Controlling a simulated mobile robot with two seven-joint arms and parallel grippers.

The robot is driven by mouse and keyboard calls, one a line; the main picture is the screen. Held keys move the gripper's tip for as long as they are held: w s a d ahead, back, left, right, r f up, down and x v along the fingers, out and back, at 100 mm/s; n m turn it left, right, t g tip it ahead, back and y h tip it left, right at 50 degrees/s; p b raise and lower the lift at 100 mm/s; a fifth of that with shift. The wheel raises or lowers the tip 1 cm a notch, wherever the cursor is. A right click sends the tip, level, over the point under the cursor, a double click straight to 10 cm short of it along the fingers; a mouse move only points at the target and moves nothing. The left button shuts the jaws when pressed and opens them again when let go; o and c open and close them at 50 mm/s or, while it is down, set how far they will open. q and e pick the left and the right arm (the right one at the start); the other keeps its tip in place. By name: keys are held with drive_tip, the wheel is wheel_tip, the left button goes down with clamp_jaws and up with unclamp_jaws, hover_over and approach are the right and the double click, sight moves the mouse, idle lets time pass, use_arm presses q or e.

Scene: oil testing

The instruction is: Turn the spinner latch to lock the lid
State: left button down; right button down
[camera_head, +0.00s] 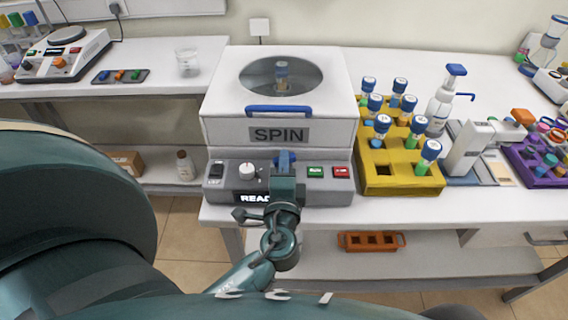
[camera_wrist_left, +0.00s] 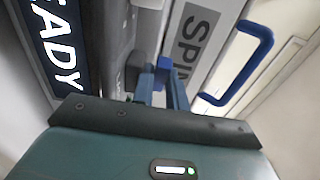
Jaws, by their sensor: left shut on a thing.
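The spinner is a white and grey box with a closed lid (camera_head: 222,95). The lid has a round window, a blue handle (camera_head: 280,110) and a SPIN label. The blue latch (camera_head: 285,156) is at the middle of the front panel's upper edge, below the label. My left gripper (camera_head: 286,168) is shut on the latch from the front and hides part of it. In the left wrist view the blue latch (camera_wrist_left: 164,64) sits between the two fingers, near the SPIN label. Its exact turn angle is hard to tell. My right gripper is not in view.
The front panel has a white knob (camera_head: 247,171), a READY display, a green button (camera_head: 315,171) and a red button (camera_head: 342,171). A yellow rack (camera_head: 400,184) with several capped tubes stands close on the right. A tube (camera_head: 282,75) shows through the lid window.

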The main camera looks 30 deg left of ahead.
use_arm(q)
drive_tip(key=shift+s+a+m+t+h, duration=0.1)
drive_tip(key=shift+a+m+t+h, duration=0.1)
drive_tip(key=shift+m+t+h, duration=0.8)
drive_tip(key=shift+m+h, duration=0.5)
drive_tip(key=shift+h, duration=0.6)
drive_tip(key=c, duration=1.4)
unclamp_jaws()
